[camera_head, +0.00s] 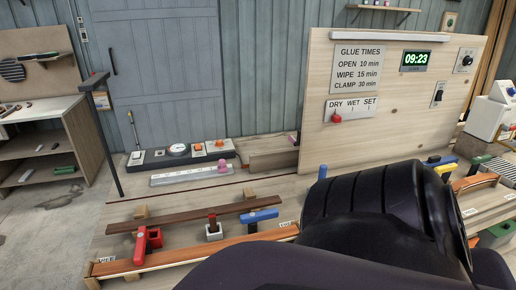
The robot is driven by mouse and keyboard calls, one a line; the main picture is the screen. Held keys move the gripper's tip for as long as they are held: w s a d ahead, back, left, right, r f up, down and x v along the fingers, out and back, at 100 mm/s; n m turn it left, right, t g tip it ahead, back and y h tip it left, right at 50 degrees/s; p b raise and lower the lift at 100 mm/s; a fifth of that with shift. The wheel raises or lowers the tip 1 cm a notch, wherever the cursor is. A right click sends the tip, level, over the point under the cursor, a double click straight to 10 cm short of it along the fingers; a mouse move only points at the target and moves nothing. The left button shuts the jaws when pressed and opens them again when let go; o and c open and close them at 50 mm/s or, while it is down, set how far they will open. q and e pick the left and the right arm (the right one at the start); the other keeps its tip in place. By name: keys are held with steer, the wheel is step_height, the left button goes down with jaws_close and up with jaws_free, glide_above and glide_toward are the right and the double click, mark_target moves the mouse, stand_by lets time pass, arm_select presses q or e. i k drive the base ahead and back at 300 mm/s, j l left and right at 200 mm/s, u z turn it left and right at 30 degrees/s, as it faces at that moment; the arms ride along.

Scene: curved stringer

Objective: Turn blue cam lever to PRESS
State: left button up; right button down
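A blue lever (259,215) lies roughly level on the workbench, beside a long curved wooden strip (200,251). A small label near its right end is too small to read. Another blue piece (322,172) stands upright just behind the black arm, and a further blue handle (440,160) shows at the right; which of these is the cam lever I cannot tell for certain. A large black arm link of mine fills the lower right and hides part of the bench. Neither gripper is visible.
A dark wooden strip (190,215) lies behind. A thin black post (107,140) rises at left. A wooden panel (315,95) stands at the back.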

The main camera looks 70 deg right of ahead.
mark_target(263, 215)
steer(key=z, duration=2.25)
steer(key=k+j+z, duration=0.7)
steer(key=i+l, duration=0.1)
